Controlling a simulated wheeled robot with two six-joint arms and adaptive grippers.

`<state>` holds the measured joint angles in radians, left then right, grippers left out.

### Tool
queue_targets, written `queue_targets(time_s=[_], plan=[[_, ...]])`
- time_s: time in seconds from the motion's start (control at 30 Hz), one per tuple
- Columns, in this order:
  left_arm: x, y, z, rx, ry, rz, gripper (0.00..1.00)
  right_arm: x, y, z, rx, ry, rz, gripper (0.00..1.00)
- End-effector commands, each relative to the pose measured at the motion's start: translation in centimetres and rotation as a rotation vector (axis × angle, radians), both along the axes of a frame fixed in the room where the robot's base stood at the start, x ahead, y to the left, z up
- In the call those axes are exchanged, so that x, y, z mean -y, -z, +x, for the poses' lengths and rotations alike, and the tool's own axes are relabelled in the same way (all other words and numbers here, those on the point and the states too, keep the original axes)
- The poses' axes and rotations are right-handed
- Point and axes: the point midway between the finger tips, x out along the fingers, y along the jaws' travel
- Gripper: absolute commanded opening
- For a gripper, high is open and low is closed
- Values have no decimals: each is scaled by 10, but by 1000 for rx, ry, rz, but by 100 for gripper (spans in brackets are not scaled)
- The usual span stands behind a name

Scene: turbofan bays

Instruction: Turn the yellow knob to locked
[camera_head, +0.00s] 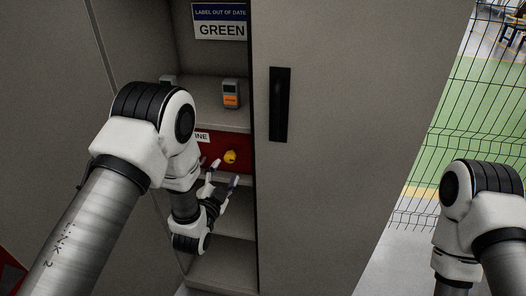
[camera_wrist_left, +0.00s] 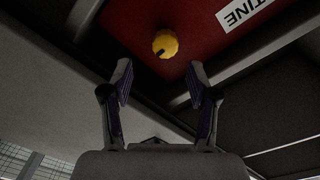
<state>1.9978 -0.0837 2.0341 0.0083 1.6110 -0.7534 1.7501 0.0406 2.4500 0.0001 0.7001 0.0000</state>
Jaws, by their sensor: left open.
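The yellow knob (camera_head: 230,157) sits on a red panel (camera_head: 242,140) inside the open cabinet in the head view. In the left wrist view the knob (camera_wrist_left: 165,44) is round with a dark mark on its lower left side. My left gripper (camera_head: 227,172) is open and empty. Its two fingers (camera_wrist_left: 158,85) point toward the knob, which lies just beyond the fingertips, apart from them. My right arm (camera_head: 482,215) is at the lower right of the head view; its gripper is out of the picture.
A white label ending in "TINE" (camera_wrist_left: 243,11) is on the red panel. A grey and orange device (camera_head: 231,94) stands on the shelf above. A "GREEN" sign (camera_head: 221,30) hangs higher. The cabinet door with a black handle (camera_head: 279,105) is to the right. A wire fence (camera_head: 475,110) stands beyond.

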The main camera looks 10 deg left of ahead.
Motion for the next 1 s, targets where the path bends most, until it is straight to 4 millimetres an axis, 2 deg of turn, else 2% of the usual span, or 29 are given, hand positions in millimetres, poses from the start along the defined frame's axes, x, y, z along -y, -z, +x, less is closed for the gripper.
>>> queue_targets(time_s=[0.17,0.4,0.53,0.73,0.77,0.9,0.93,1.0], plan=[[1,-4,22,4,-1,-2,60,0,-5,0,-1,-1,0,0],[4,-2,66,1,-1,-2,60,0,-11,0,0,-1,0,0],[4,-1,76,-2,-1,-3,60,0,-11,0,0,-1,0,0],[4,0,77,-3,-1,-3,60,0,-11,0,0,-1,0,0],[4,0,77,-3,-1,-3,53,0,-11,0,0,-1,0,0],[4,0,76,-3,-1,-3,3,0,-11,0,0,-1,0,0],[4,0,76,-3,-1,-3,0,0,-11,0,0,-1,0,0],[4,0,76,-3,-1,-3,0,0,-11,0,0,-1,0,0]])
